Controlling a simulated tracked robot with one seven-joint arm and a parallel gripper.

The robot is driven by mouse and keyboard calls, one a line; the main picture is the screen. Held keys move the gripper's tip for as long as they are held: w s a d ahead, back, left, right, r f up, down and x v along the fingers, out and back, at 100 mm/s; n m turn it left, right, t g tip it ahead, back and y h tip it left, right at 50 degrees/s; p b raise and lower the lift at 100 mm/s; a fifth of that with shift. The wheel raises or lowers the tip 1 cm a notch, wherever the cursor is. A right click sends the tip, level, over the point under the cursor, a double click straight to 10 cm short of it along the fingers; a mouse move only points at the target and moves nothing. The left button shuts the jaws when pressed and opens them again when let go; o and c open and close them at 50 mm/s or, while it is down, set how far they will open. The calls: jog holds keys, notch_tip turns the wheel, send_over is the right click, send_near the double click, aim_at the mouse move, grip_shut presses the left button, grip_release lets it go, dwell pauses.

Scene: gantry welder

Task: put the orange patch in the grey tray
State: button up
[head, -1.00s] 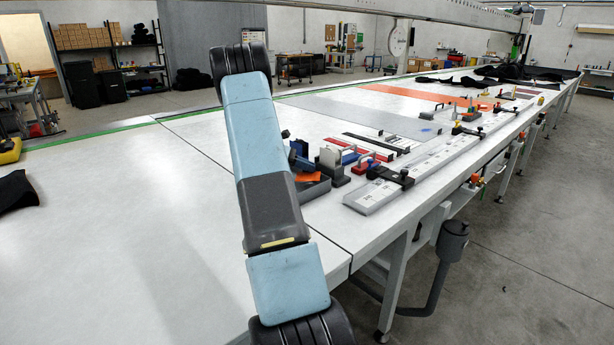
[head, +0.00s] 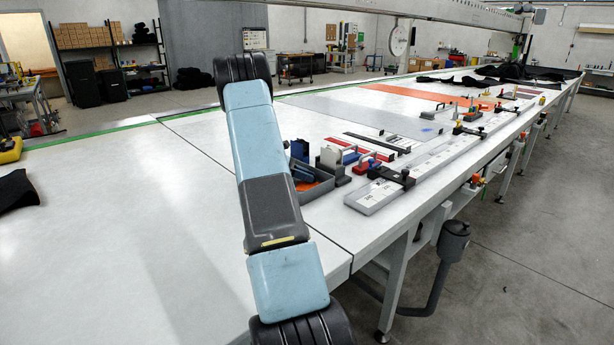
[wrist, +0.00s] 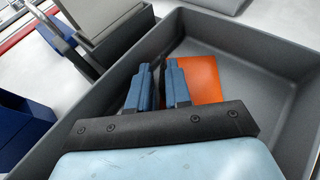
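The grey tray (wrist: 255,45) fills most of the wrist view, and in the head view (head: 318,192) it stands on the white table beside my arm. The flat orange patch (wrist: 202,80) lies inside the tray; its edge is partly hidden by a finger. It also shows inside the tray in the head view (head: 304,186). My gripper (wrist: 159,70) is over the tray with its two blue fingers apart and a narrow gap between them. The patch shows beside and beyond the right finger. In the head view my gripper is mostly hidden behind my arm.
A blue block or bin (head: 299,150) stands just behind the tray. A metal block with a handle (head: 331,160) stands close to its right, with red and blue tools (head: 364,163) beyond. A long clear-topped rail (head: 372,196) lies near the table edge.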

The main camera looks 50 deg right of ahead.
jog(key=v, duration=1.1)
jog(key=shift+w, duration=0.1)
jog(key=shift+w+a+r, duration=0.25)
jog(key=shift+r, duration=0.05)
jog(key=s+a+r+m+t+y, duration=0.2)
jog(key=s+a+r+t, duration=0.25)
jog(key=a+r, duration=0.55)
jog(key=s+a+r+m+t+y, duration=0.1)
jog(key=s+a+r+m+t, duration=0.15)
jog(key=s+a+r, duration=0.7)
jog(key=s+a+m+t+y, duration=0.1)
jog(key=s+a+t, duration=0.3)
jog(key=s+a, duration=0.4)
jog(key=s+a+m+t+y, duration=0.2)
jog(key=s+a, duration=0.6)
jog(key=a, duration=0.8)
jog(key=t+y, duration=0.2)
jog(key=t, duration=0.1)
jog(key=shift+s+a+f, duration=0.2)
jog(key=shift+s+a, duration=0.15)
jog(key=shift+s, duration=0.1)
